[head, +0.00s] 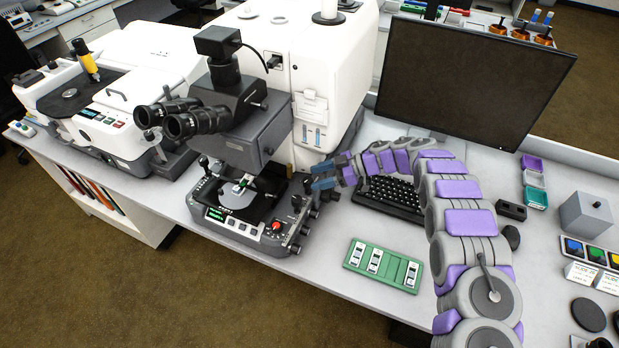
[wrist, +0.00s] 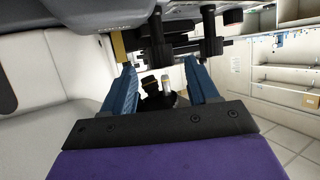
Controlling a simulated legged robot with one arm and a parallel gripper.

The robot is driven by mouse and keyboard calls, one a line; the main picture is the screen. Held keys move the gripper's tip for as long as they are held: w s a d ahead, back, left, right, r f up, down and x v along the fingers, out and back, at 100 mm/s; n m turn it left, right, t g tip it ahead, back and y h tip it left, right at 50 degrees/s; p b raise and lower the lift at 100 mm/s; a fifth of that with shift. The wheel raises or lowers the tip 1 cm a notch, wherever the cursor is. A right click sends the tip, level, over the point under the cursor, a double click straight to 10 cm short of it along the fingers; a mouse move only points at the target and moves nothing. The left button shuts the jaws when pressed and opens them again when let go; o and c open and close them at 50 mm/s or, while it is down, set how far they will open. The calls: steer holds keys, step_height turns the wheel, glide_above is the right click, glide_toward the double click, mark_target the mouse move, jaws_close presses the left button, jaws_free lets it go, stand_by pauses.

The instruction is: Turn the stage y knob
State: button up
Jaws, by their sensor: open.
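One dark knob (wrist: 157,42) shows beyond the gap between the fingers, and another dark knob (wrist: 211,42) shows farther right. Contact is unclear.
A red knob (head: 276,226) and buttons are on the microscope's front panel. A keyboard (head: 390,197) lies right of my gripper, below a monitor (head: 470,80). A green slide tray (head: 383,266) lies in front. The white microscope body (head: 325,70) stands behind.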

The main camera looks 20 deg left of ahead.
steer(key=p+v, duration=0.2)
steer(key=v, duration=1.1)
steer(key=shift+d, duration=0.2)
